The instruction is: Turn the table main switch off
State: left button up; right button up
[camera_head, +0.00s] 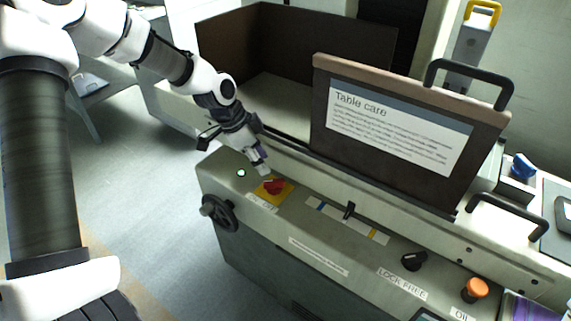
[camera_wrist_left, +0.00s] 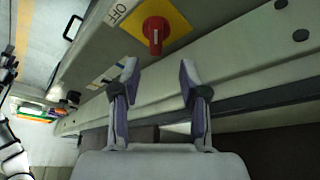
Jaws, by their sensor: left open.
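The main switch (camera_head: 271,187) is a red rotary knob on a yellow plate, at the left end of the machine's sloped front panel. A label (camera_head: 262,203) beside it reads ON and OFF. In the left wrist view the red knob (camera_wrist_left: 156,32) is ahead of the fingers, its grip bar pointing towards them. My left gripper (camera_head: 262,167) is just behind the knob in the head view, close to it. Its fingers (camera_wrist_left: 158,75) are apart with nothing between them. What looks like my right arm shows at the left edge of the wrist view; its gripper (camera_wrist_left: 8,68) is too small to read.
A lit green lamp (camera_head: 241,173) is left of the switch, a handwheel (camera_head: 218,212) on the front face below. Right of it are a black lever (camera_head: 349,210), a black knob (camera_head: 413,261) and an orange button (camera_head: 475,290). A Table care board (camera_head: 400,120) stands behind.

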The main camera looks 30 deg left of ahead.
aim_at(273, 181)
pick_arm(q)
jog(key=shift+d+f, duration=0.2)
jog(key=shift+f, duration=0.2)
jog(key=b+x, duration=0.1)
jog(key=x, duration=0.4)
jog(key=shift+s+d+f+b, duration=0.1)
jog(key=shift+f+b, duration=0.3)
jog(key=shift+f, duration=0.05)
jog(key=shift+w+d+f, duration=0.1)
jog(key=shift+w+f, duration=0.1)
jog(key=shift+f, duration=0.1)
jog(key=shift+s+r, duration=0.15)
jog(key=shift+c, duration=0.6)
grip_shut()
